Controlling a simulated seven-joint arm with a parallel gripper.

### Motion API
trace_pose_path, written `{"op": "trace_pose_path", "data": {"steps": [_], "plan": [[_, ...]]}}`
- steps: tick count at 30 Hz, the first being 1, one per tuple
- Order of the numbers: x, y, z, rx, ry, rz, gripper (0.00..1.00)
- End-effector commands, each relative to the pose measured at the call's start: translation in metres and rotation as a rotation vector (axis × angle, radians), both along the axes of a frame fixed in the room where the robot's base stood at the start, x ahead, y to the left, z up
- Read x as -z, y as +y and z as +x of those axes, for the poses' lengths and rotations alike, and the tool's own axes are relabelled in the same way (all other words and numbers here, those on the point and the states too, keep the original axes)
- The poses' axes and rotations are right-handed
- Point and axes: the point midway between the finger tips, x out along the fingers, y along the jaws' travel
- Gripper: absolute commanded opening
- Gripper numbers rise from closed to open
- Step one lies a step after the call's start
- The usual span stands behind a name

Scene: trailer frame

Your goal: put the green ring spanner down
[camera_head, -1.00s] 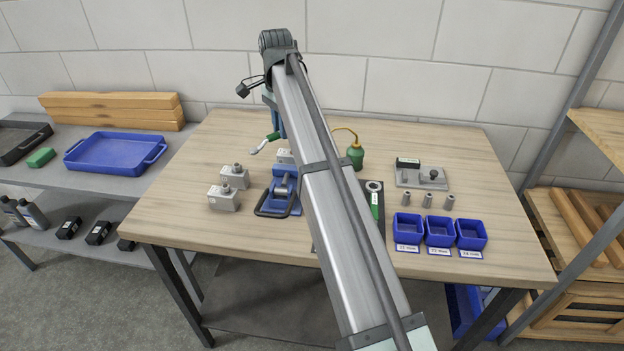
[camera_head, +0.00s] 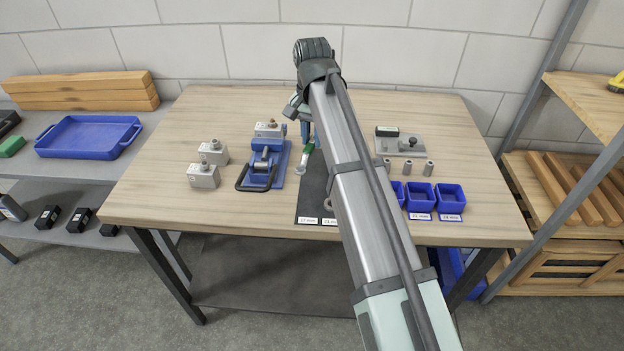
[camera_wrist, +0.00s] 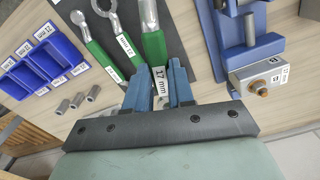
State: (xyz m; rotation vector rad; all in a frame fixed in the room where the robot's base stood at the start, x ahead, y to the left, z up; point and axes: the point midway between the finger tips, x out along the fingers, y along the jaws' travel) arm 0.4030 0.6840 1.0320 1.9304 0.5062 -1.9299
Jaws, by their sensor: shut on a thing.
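My gripper (camera_wrist: 160,84) is shut on a green-handled spanner (camera_wrist: 152,46). A label reading 17 mm shows between the fingers in the wrist view. The spanner's steel shank points away from the gripper and its far end is cut off there. In the head view the held spanner (camera_head: 299,169) slants down by the left edge of the dark mat (camera_head: 312,195); whether it touches the mat I cannot tell. Two more green-handled spanners, one with a ring end (camera_wrist: 103,48) and one farther left (camera_wrist: 40,68), lie on the mat in the wrist view.
A blue vise-like fixture (camera_head: 262,170) stands left of the mat, with two grey blocks (camera_head: 204,175) beyond it. Blue bins (camera_head: 450,200) and several small grey cylinders (camera_head: 408,167) are on the right.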

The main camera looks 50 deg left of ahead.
Motion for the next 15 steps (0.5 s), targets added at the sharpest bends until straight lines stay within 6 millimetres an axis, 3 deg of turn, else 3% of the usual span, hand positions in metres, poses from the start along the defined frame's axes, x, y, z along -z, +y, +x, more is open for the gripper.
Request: {"op": "trace_pose_path", "data": {"steps": [6,15], "plan": [[0.0,0.002,0.001,-0.197,-0.002,0.005,0.0],[0.012,0.001,0.0,-0.272,-0.002,0.005,0.0]]}}
